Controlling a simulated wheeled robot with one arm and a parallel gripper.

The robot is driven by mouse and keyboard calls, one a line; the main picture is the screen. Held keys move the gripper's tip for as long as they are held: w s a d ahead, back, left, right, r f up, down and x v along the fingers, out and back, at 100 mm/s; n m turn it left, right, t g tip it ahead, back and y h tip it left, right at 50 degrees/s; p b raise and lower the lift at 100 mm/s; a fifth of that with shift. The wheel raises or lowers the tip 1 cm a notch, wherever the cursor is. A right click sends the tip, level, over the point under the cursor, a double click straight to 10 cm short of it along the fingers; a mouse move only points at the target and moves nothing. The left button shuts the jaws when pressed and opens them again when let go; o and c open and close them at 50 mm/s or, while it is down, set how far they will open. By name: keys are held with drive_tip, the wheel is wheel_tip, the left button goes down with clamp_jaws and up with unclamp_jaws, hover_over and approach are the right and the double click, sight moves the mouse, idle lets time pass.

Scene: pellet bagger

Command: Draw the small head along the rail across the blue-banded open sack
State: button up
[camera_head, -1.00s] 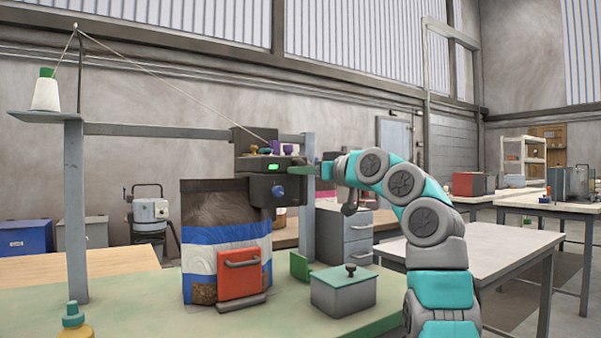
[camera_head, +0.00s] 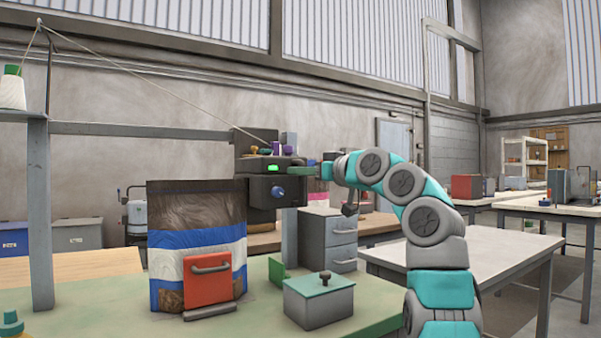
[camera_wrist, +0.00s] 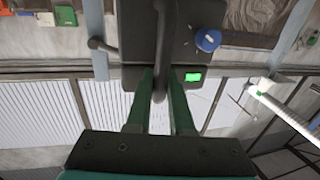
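The small dark head (camera_head: 262,185) hangs on the grey rail (camera_head: 140,131) near its right end. It has a green lit display and a blue knob. The blue-banded sack (camera_head: 197,240) stands below and to the left, with its right edge just at the head's left side. My gripper (camera_head: 322,172) is at the head's right side. In the wrist view, the green fingers of my gripper (camera_wrist: 161,80) stand on both sides of a grey bar handle (camera_wrist: 159,40) on the head (camera_wrist: 190,45) and look closed on it. The finger contact is partly hidden.
A red clamp plate (camera_head: 208,280) stands against the sack's front. A grey box with a green lid (camera_head: 319,299) sits on the green table (camera_head: 255,310). A thread runs from the white spool (camera_head: 12,92) to the head. A pale table (camera_head: 470,250) stands right.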

drive_tip(key=shift+o, duration=0.9)
drive_tip(key=shift+w+d, duration=0.45)
drive_tip(key=shift+d, duration=0.3)
drive_tip(key=shift+s, duration=0.15)
drive_tip(key=b+v, duration=0.2)
drive_tip(key=v, duration=0.5)
drive_tip(key=shift+s, duration=0.3)
